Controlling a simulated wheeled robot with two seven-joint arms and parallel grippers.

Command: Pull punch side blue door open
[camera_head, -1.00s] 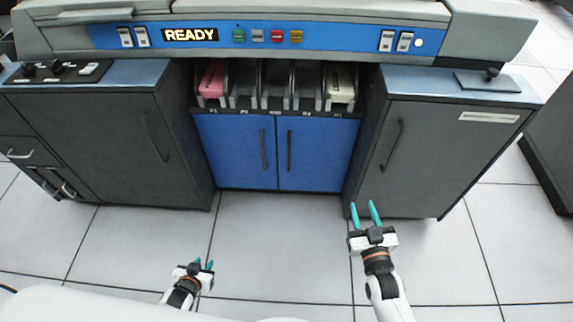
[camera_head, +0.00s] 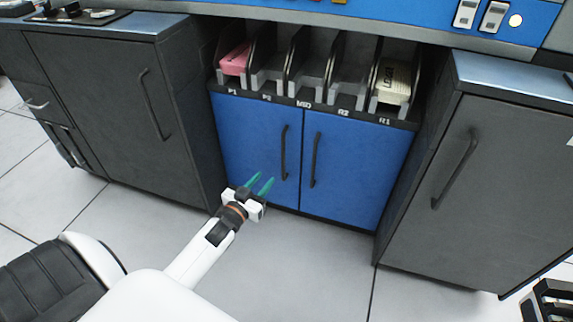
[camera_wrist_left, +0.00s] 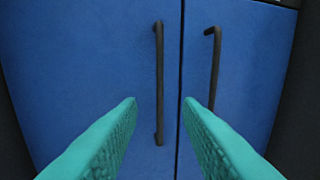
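Two blue doors close off the low middle bay, and both are shut. The left blue door (camera_head: 245,135), under the P1 and P2 labels, has a black vertical handle (camera_head: 284,152) near its right edge. The right blue door (camera_head: 365,160) has its own handle (camera_head: 315,160). My left gripper (camera_head: 260,184) is open and empty in front of the left door's lower part. In the left wrist view its teal fingers (camera_wrist_left: 160,108) are spread, and the left door's handle (camera_wrist_left: 159,85) shows between them, apart from both. My right gripper is not seen.
Dark grey cabinets stand to the left (camera_head: 110,110) and right (camera_head: 500,180) of the blue doors. Card slots above hold a pink stack (camera_head: 236,60) and a cream stack (camera_head: 393,82). The light tiled floor (camera_head: 300,270) before the doors is clear.

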